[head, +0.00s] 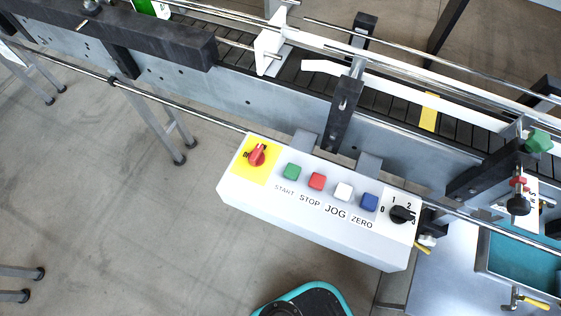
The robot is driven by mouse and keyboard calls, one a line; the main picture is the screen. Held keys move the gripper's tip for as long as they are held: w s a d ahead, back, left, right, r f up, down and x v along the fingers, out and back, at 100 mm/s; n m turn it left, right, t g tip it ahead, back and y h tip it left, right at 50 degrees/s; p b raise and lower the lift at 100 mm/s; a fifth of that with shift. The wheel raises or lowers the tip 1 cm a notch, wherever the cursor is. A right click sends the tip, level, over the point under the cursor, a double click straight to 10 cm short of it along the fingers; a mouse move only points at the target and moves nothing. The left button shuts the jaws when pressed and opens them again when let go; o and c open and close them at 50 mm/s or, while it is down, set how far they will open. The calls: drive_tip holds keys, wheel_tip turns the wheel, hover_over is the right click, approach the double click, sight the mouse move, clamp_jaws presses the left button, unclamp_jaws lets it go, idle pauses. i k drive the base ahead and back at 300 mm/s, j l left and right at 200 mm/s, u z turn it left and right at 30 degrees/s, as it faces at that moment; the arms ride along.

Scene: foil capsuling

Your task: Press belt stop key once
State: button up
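Nothing covers or touches the red button. The conveyor belt (307,80) runs behind the box; one frame does not show whether it moves. My gripper is not in view.
A metal rail (200,112) runs along the conveyor's near side. The concrete floor (120,220) at left is largely open.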

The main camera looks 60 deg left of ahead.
sight(317, 181)
drive_tip(key=j+u, duration=0.1)
drive_tip(key=u, duration=0.8)
drive_tip(key=j+u, duration=0.15)
drive_tip(key=u, duration=0.3)
drive_tip(key=j+u, duration=0.1)
drive_tip(key=u, duration=0.35)
